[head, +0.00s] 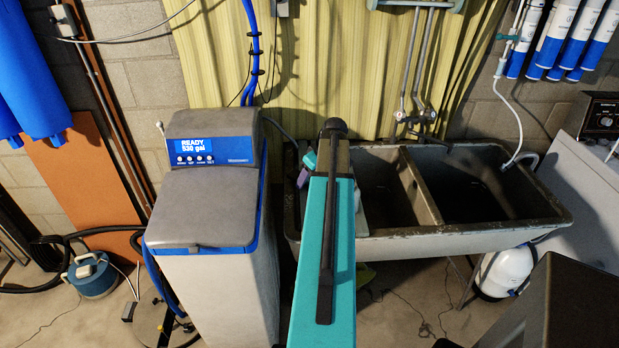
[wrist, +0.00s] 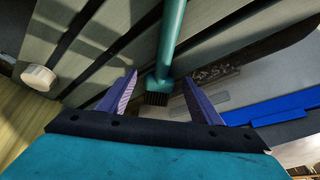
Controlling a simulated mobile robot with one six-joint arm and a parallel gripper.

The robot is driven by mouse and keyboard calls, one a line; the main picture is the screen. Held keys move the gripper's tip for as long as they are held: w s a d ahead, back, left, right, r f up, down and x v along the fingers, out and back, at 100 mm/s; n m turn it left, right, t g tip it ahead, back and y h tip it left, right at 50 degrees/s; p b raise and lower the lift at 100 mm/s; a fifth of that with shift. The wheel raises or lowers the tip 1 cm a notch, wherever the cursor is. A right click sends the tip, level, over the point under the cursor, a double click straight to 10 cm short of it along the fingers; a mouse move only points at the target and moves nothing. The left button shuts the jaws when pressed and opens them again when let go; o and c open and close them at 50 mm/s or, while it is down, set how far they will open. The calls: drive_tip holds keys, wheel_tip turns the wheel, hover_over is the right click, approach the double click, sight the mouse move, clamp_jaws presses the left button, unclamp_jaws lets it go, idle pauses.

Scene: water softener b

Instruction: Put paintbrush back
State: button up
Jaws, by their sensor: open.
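In the wrist view a paintbrush (wrist: 168,55) with a teal handle and short dark bristles shows between the two purple fingers of my gripper (wrist: 161,77). Its handle runs up out of the top of the picture, and its bristles point toward the gripper base. The fingers are spread, with visible gaps on both sides of the brush. I cannot tell how far beyond the fingertips it is. In the head view my teal arm hides most of my gripper; a purple finger (head: 306,176) shows left of the arm, between the water softener and the sink.
The grey water softener (head: 203,205) stands left of my arm, its display lit. A double-basin sink (head: 450,240) is on the right. Grey slats (wrist: 95,45) with dark gaps and a white round knob (wrist: 40,78) lie behind the brush in the wrist view.

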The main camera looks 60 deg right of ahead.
drive_tip(key=b+v, duration=0.3)
drive_tip(key=v, duration=0.8)
drive_tip(key=shift+s+r, duration=0.15)
drive_tip(key=shift+r, duration=0.25)
idle(0.7)
